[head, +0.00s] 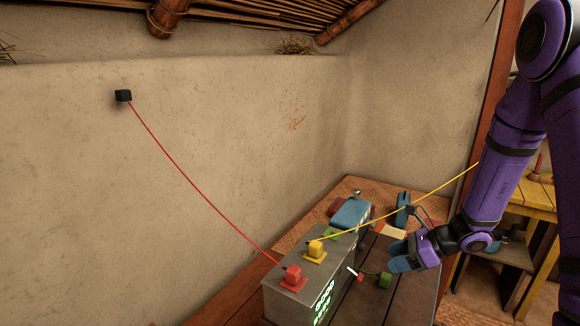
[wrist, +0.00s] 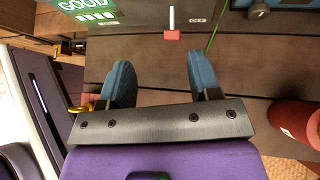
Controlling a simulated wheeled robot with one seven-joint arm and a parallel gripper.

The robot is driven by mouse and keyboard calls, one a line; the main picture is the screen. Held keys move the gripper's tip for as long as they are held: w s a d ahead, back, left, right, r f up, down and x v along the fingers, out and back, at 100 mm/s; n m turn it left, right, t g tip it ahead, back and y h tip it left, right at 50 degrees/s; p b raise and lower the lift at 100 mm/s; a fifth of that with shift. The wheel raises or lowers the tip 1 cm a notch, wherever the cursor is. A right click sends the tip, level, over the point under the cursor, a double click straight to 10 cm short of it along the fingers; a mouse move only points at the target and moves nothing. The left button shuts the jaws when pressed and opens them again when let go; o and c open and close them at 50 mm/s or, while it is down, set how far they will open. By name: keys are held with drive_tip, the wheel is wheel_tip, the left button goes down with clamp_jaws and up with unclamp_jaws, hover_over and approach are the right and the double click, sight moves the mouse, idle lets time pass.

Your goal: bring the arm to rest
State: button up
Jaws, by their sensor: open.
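My purple arm comes down from the upper right of the head view. My gripper (head: 399,257) has blue fingers and hangs just right of a grey box (head: 293,299). In the wrist view my gripper (wrist: 160,75) shows two fingers apart, with only dark planks seen between them. The gripper is open and holds nothing. The box carries a red plug (head: 292,277) and a yellow plug (head: 316,250), and a lit green display (head: 324,300). The display (wrist: 88,8) reads "GOOD" in the wrist view.
A red cable (head: 190,191) runs from a black block (head: 123,96) on the wall to the red plug. A yellow cable (head: 430,194) passes behind my arm. A green block (head: 385,280) is near the gripper. A red rounded object (wrist: 295,122) is at the wrist view's right.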

drive_tip(key=s+a+r+n+g, duration=0.2)
drive_tip(key=s+a+r+n, duration=0.15)
drive_tip(key=r+n, duration=0.5)
drive_tip(key=s+d+r+n+t+h, duration=0.1)
drive_tip(key=s+r+n+h, duration=0.4)
drive_tip(key=s+r, duration=0.5)
drive_tip(key=s+d+r+n+t+h, duration=0.2)
drive_tip(key=s+r+n+h, duration=0.3)
drive_tip(key=s+r+n, duration=0.5)
drive_tip(key=shift+s+d+r+t, duration=0.2)
drive_tip(key=shift+s+d+t, duration=0.1)
drive_tip(key=shift+s, duration=0.65)
